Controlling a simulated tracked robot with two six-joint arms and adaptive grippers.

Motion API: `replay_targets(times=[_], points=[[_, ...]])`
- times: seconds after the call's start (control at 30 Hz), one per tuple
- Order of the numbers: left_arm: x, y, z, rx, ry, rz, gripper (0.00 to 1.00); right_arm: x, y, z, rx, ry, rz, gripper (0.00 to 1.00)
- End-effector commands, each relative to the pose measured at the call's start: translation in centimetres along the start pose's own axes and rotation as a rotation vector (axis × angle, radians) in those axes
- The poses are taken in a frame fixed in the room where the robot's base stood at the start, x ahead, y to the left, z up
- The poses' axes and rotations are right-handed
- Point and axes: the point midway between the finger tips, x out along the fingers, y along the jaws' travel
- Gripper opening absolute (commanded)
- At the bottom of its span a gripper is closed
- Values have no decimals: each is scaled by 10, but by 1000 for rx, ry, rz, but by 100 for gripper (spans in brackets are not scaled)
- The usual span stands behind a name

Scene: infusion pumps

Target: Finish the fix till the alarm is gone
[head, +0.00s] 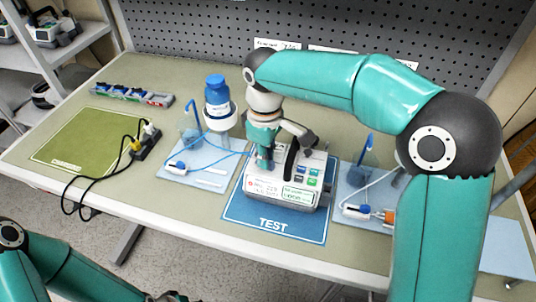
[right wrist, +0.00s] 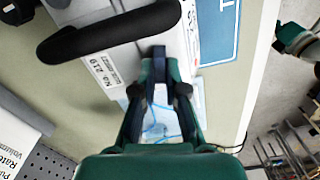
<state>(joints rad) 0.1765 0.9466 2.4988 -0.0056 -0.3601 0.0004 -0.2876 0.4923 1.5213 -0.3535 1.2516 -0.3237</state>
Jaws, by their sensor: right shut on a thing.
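The infusion pump (head: 287,183) stands on the blue TEST mat (head: 240,212), with a black carry handle, coloured buttons and a lit greenish screen; its text is too small to read surely. My right gripper (head: 264,162) is at the pump's left side. In the right wrist view its fingers (right wrist: 160,72) are shut at the pump's edge beside the label, on a small part that they mostly hide. A blue tube (head: 228,154) runs from the pump's left side toward the blue-capped bottle (head: 216,92). My left arm is at the lower left; its gripper is barely visible.
A stand with a tube and white clip is on a pale mat (head: 190,152) left of the pump; another (head: 358,183) is at its right. A power strip (head: 146,142) with plugs, a green mat (head: 75,138) and a rack (head: 130,94) are farther left. A pegboard closes the back.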

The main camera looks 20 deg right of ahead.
Motion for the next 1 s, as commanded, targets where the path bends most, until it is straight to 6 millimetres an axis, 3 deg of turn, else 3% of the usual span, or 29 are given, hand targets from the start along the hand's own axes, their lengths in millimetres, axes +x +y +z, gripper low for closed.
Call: replay_targets(times=[1.0], points=[[-5,2,0,0,0,0,40,0,8,4,958,3,1,0]])
